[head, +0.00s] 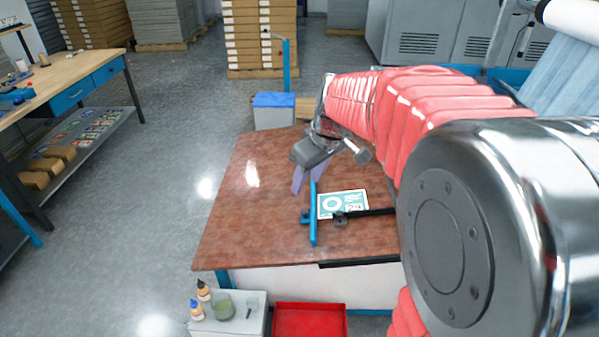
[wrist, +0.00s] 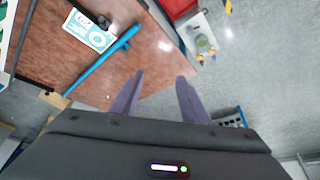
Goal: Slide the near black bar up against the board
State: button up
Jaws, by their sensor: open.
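The board (head: 355,197), a white and teal printed card, lies flat on the brown table. It also shows at the upper left of the wrist view (wrist: 86,31). The near black bar (head: 375,212) runs along the board's near edge, with a dark knob on it; whether it touches the board I cannot tell. A blue bar (head: 313,232) lies along the board's left side and shows in the wrist view (wrist: 103,60). My gripper (head: 307,182), with purple fingers, is open and empty beyond the blue bar's far end. The wrist view shows its fingers apart (wrist: 160,76).
The table (head: 240,225) is clear left of the blue bar. A dark strip (head: 357,263) lies along its near edge. Below are a red bin (head: 309,320) and a small cabinet with bottles (head: 203,291). A workbench (head: 60,70) stands at far left.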

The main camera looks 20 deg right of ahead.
jog(key=w+d+f+n, duration=0.2)
jog(key=w+d+f, duration=0.75)
jog(key=d, duration=0.25)
jog(key=n+y, duration=0.2)
send_near(340, 212)
jog(key=a+v, duration=0.1)
jog(key=v, duration=0.4)
jog(key=shift+d+r, duration=0.15)
jog(key=x, duration=1.3)
jog(key=shift+d+f, duration=0.15)
jog(key=shift+f, duration=0.3)
grip_shut()
